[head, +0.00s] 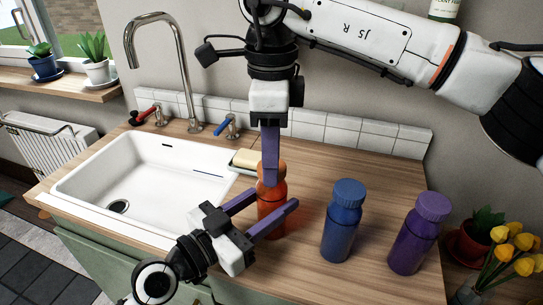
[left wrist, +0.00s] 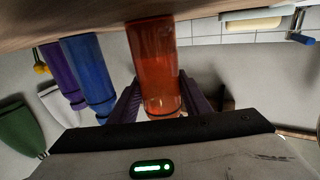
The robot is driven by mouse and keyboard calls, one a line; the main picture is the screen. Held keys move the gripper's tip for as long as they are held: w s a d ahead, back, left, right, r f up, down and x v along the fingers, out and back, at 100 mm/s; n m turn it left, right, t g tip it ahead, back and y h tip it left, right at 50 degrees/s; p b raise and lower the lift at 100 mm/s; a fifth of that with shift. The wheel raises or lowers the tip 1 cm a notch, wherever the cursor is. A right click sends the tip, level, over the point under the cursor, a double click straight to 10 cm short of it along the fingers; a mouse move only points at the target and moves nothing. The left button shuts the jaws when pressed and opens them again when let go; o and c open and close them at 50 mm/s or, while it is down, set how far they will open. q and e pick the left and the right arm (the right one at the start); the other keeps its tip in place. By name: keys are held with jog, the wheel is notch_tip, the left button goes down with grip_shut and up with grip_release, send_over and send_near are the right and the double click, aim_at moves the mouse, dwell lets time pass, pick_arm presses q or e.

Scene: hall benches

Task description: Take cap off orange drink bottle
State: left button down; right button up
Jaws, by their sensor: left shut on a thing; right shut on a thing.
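The orange drink bottle (head: 267,207) stands upright on the wooden counter, right of the sink. Its orange cap (head: 283,169) is at the top, partly hidden behind a purple finger. My left gripper (head: 275,200) is shut on the bottle's body from the front, one finger on each side. The left wrist view shows the bottle (left wrist: 154,65) upside down between the fingers. My right gripper (head: 271,180) points straight down from above and is shut on the cap. Whether the cap is loose cannot be told.
A blue bottle (head: 342,222) and a purple bottle (head: 419,234) stand to the right on the counter (head: 365,172). A white sink (head: 95,178) with a tall faucet (head: 187,75) lies left. A yellow sponge (head: 248,158) rests behind the orange bottle. Yellow flowers (head: 512,244) are at far right.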

jog(key=n, duration=0.4)
jog(key=shift+n, duration=0.3)
jog(key=n, duration=1)
jog(key=shift+n, duration=0.3)
jog(key=n, duration=0.4)
jog(key=shift+r+n, duration=0.1)
jog(key=shift+n, duration=0.3)
jog(key=shift+r, duration=0.1)
jog(key=shift+r, duration=1)
